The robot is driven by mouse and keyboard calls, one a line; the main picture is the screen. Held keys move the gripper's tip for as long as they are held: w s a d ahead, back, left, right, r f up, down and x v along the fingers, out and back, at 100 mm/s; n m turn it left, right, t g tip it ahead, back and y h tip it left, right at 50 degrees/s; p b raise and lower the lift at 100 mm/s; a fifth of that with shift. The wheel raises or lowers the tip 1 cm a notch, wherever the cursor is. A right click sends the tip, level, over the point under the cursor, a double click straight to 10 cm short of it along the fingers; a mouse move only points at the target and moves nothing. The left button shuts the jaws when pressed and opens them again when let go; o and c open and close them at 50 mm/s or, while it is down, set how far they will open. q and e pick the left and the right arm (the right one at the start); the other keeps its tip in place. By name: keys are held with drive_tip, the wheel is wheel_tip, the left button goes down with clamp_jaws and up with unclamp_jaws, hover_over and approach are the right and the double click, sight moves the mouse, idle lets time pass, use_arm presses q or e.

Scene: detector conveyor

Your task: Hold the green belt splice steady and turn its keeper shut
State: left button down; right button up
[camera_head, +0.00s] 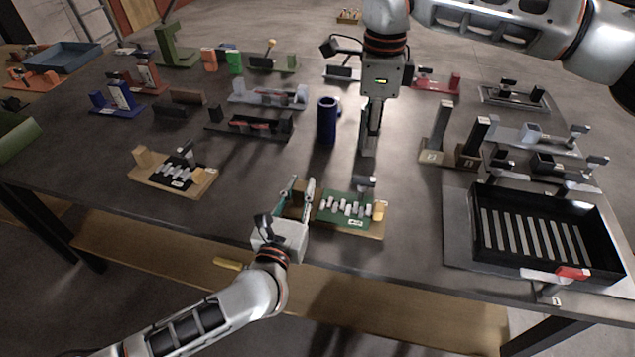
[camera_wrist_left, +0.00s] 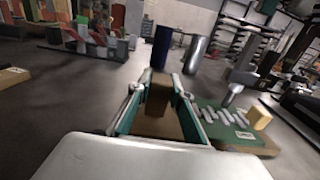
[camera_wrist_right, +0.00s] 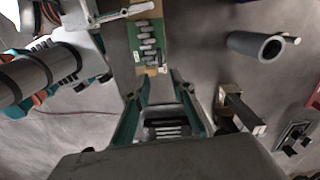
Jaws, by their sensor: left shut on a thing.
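The green belt splice (camera_head: 338,216) sits on a wooden base near the table's front edge, with a row of pale links and a yellow block (camera_head: 379,211) at its right end. It also shows in the left wrist view (camera_wrist_left: 208,128) and the right wrist view (camera_wrist_right: 134,46). A dark-topped keeper (camera_head: 365,182) stands at its back right edge. My left gripper (camera_head: 298,187) is shut on the brown block (camera_wrist_left: 158,92) at the splice's left end. My right gripper (camera_head: 368,152) points down behind the keeper, its fingers (camera_wrist_right: 162,78) apart with no held thing visible.
A blue cylinder (camera_head: 327,121) stands just left of my right gripper. A similar board with a wooden base (camera_head: 143,178) lies to the left. A black slotted tray (camera_head: 480,250) and upright brackets (camera_head: 437,135) are on the right. Several fixtures line the back.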

sight(364, 178)
drive_tip(key=shift+m, duration=0.6)
wheel_tip(364, 178, down, 10)
drive_tip(key=shift+f, duration=0.15)
clamp_jaws()
